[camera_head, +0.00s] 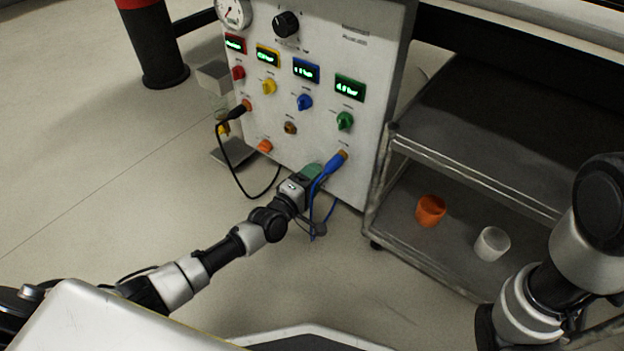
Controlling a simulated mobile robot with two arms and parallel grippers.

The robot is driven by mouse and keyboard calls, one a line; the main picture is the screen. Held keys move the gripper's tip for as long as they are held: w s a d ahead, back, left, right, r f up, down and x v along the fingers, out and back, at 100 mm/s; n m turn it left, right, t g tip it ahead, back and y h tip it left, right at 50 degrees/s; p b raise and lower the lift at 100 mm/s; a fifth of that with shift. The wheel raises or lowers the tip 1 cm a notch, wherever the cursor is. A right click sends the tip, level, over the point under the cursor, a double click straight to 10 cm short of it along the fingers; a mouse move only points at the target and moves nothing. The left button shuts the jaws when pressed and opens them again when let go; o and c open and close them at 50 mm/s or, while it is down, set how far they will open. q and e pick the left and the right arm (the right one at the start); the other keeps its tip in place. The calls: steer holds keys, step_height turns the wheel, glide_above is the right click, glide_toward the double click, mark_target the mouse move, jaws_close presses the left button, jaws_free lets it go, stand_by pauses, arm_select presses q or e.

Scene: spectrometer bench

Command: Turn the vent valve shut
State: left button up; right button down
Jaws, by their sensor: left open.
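A white panel (330,125) carries red (238,73), yellow (269,87), blue (305,102) and green (345,121) knobs, each below a small lit display. An orange knob (265,146) sits lower left. The labels are too small to read, so I cannot tell which knob is the vent valve. My left gripper (315,172) is open at the panel's lower part, beside a blue plug (335,163) with a blue cable. Its fingers are partly hidden, and I cannot tell whether they touch anything. My right arm shows at the right, its gripper out of view.
A black cable (219,150) loops from a port at the panel's left. A metal cart (480,130) stands right of the panel, with an orange cup (430,211) and a white cup (492,243) on its lower shelf. Floor in front is clear.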

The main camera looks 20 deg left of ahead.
arm_select(q)
steer(key=shift+s, duration=0.1)
steer(key=p+v, duration=0.5)
steer(key=v, duration=0.5)
steer(key=shift+s+p, duration=0.3)
steer(key=shift+a, duration=0.15)
